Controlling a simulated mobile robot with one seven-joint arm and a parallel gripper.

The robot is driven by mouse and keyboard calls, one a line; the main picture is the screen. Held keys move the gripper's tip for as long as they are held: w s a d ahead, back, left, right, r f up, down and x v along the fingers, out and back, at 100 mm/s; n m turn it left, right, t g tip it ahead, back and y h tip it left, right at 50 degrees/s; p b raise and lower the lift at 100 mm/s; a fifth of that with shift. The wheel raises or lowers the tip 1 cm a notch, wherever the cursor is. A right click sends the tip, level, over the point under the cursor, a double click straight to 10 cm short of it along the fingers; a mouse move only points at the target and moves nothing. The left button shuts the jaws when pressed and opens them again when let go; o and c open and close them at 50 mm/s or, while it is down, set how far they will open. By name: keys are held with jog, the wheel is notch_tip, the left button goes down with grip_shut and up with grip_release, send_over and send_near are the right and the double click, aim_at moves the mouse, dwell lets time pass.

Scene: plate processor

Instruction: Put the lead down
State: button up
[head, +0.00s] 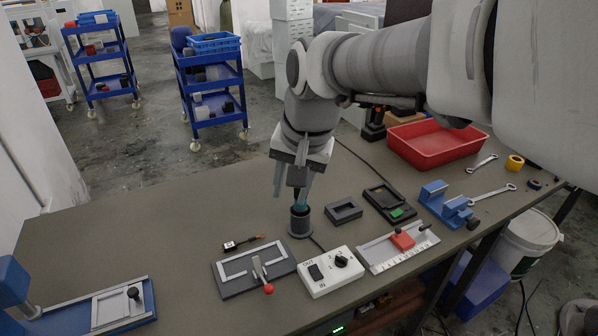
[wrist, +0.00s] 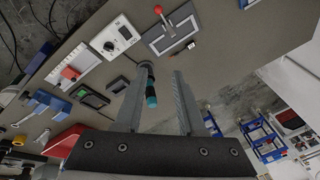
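A lead with a teal handle (head: 300,199) stands upright in a dark round holder (head: 300,222) on the bench. A dark cable runs from near the holder to a white tester box (head: 330,270). My gripper (head: 289,198) points down over the holder, its fingers apart. In the wrist view my gripper (wrist: 164,76) is open, with the teal handle (wrist: 151,92) between the fingers, closer to the left one. I see a gap on its right side. Whether the left finger touches it, I cannot tell. The handle's lower end is hidden in the holder (wrist: 146,69).
A clamp fixture with a red-knobbed lever (head: 255,268) and a small black part (head: 240,243) lie left of the tester. A dark tray (head: 343,210), ruler fixture (head: 398,247), blue vise (head: 445,205) and red bin (head: 432,145) stand to the right.

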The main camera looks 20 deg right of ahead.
jog(key=s+d+n+t, duration=0.1)
jog(key=s+n, duration=0.1)
jog(key=s, duration=0.4)
jog(key=s+d+n+t+h, duration=0.1)
jog(key=s+d+n, duration=0.1)
jog(key=s, duration=0.4)
jog(key=shift+n, duration=0.4)
jog(key=shift+o, duration=0.3)
jog(key=shift+s+d+f+n, duration=0.15)
jog(key=shift+s+f+n, duration=0.15)
jog(key=shift+s, duration=0.25)
jog(key=n+g+b, duration=0.4)
jog(key=n+g, duration=0.1)
jog(key=n, duration=1.5)
send_over(235, 243)
notch_tip(235, 243, down, 15)
jog(key=f+b, duration=0.1)
jog(key=f, duration=0.3)
jog(key=f+b, duration=0.1)
jog(key=f, duration=0.2)
jog(key=f+b, duration=0.1)
jog(key=f, duration=0.3)
jog(key=shift+s+d+f, duration=0.15)
jog(key=shift+d+f, duration=0.15)
jog(key=shift+a+f+b, duration=0.2)
jog(key=shift+f+b, duration=0.2)
jog(key=shift+f, duration=0.95)
jog(key=shift+a+f+b, duration=0.15)
jog(key=shift+f+b, duration=0.25)
jog(key=shift+f, duration=0.95)
